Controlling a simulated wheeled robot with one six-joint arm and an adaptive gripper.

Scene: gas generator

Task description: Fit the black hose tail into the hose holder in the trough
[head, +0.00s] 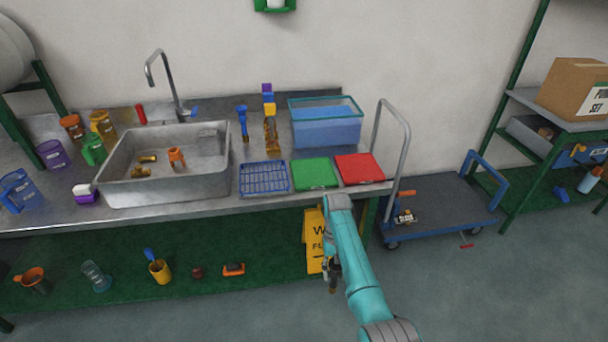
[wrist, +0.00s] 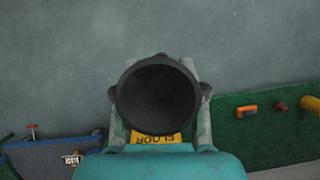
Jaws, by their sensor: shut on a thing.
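My gripper (head: 331,276) hangs low in front of the bench, near the yellow floor sign. In the wrist view its fingers stand on both sides of a black round piece with a dark hollow end (wrist: 158,95), taken as the black hose tail, and are shut on it. In the head view the held piece is small and mostly lost against the dark gripper. The trough (head: 325,133), a clear tub of blue water with a green rim, stands at the back right of the bench. I cannot make out a hose holder in it.
A blue rack (head: 264,178), a green tray (head: 315,173) and a red tray (head: 359,169) line the bench front before the trough. The steel sink (head: 120,187) is left. A yellow sign (head: 314,240) stands below; a cart (head: 440,206) is right. Floor in front is clear.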

